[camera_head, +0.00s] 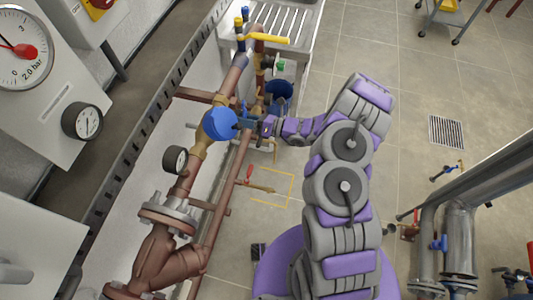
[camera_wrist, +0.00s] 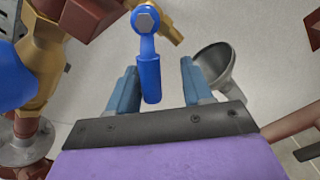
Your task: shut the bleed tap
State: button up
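A small tap with a blue lever (camera_wrist: 150,72) shows in the wrist view, its hex nut at the top and its handle pointing down towards my gripper. Its brass body (camera_wrist: 170,28) is partly hidden behind the lever. I take this as the bleed tap; no label shows. My gripper (camera_wrist: 160,82) is open, with the lever's end between its two blue-grey fingers, nearer the left one. In the head view my gripper (camera_head: 252,123) is at the copper pipework, just right of a round blue part (camera_head: 220,123); the lever is hard to make out there.
A grey funnel (camera_wrist: 215,66) sits behind the right finger. A yellow lever (camera_head: 264,39) and a pressure gauge (camera_head: 176,160) are on the pipework. A red-handled tap (camera_head: 249,174) is below my gripper. Open tiled floor (camera_head: 400,110) lies right of my arm; steel pipes (camera_head: 458,235) stand lower right.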

jog(key=s+d+n+p, duration=0.1)
jog(key=s+d+n, duration=0.1)
jog(key=d, duration=0.7)
jog(key=s+d+n, duration=0.2)
jog(key=d, duration=0.7)
jog(key=s+a+r+n+g, duration=0.6)
jog(key=a+r+n+g, duration=0.35)
jog(key=r, duration=0.45)
jog(key=s+a+r+n+g+h, duration=0.1)
jog(key=s+r+n+h, duration=0.3)
jog(key=s, duration=0.3)
jog(key=s+a+r+n+g+h, duration=0.1)
jog(key=s+a+r+n+h, duration=0.1)
jog(key=s+r+n+h, duration=0.2)
jog(key=shift+s+n+h, duration=0.3)
jog(key=shift+s+n, duration=0.95)
jog(key=shift+s, duration=0.9)
jog(key=shift+d+r+g, duration=0.1)
jog(key=shift+g, duration=0.15)
jog(key=shift+c, duration=0.2)
